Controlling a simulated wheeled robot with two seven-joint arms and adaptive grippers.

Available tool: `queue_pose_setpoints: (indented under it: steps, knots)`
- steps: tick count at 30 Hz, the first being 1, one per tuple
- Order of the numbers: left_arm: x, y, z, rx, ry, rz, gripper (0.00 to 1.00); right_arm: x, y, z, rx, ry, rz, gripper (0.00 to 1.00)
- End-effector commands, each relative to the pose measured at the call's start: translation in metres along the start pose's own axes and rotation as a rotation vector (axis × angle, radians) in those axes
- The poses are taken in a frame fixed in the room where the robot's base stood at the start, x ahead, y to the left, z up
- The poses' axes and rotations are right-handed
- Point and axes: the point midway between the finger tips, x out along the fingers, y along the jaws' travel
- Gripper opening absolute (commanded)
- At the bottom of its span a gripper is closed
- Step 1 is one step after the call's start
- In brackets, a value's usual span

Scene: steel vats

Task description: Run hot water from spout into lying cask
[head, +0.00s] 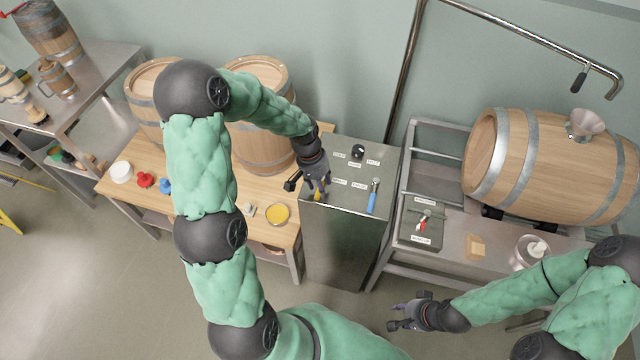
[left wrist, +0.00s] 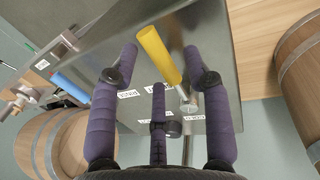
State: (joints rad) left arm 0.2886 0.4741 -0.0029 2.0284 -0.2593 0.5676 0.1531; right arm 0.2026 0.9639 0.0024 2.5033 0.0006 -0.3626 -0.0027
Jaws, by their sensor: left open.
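The lying cask (head: 535,165) rests on its side on a steel stand, with a funnel (head: 585,124) on its upper side. The spout pipe (head: 520,40) runs above it, its bent end to the right of the funnel; no water shows. The steel cabinet (head: 345,240) has a blue-handled lever (head: 372,196) and a yellow-handled lever (left wrist: 158,52). My left gripper (head: 312,188) is over the cabinet's left edge. In the left wrist view its open fingers (left wrist: 157,80) stand either side of the yellow handle, apart from it. My right gripper (head: 393,318) is open and empty, low in front of the stand.
A black knob (head: 358,150) and small labels are on the cabinet top. A wooden table (head: 285,235) at left carries upright barrels (head: 262,150) and a yellow bowl (head: 277,214). A small control box (head: 422,228) and a metal pot (head: 530,250) are on the stand below the cask.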

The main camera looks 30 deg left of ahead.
Motion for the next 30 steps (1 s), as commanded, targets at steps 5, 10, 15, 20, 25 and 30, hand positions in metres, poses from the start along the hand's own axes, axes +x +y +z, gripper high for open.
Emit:
queue_pose_setpoints:
  steps: [5,10,15,20,25,30]
  knots:
    - [0.0,0.0,0.0,0.0,0.0,0.0,0.34,0.0,0.0,0.0,0.0,0.0,0.0,0.37]
    - [-0.001,0.0,0.0,0.0,0.0,0.0,0.0,0.0,0.0,0.0,0.0,0.0,0.0,0.37]
    - [-0.001,0.0,0.0,0.002,0.0,0.0,0.0,0.0,0.0,0.0,0.0,0.0,0.0,0.37]
    - [-0.001,-0.002,0.0,0.022,-0.005,0.0,0.0,-0.002,-0.001,0.0,0.0,0.0,0.0,0.37]
    - [-0.003,-0.007,-0.001,0.092,-0.018,-0.001,0.0,-0.005,-0.002,0.0,0.0,0.0,0.0,0.37]
    - [-0.005,-0.016,-0.003,0.211,-0.042,-0.001,0.0,-0.011,-0.004,0.0,0.0,0.0,0.0,0.37]
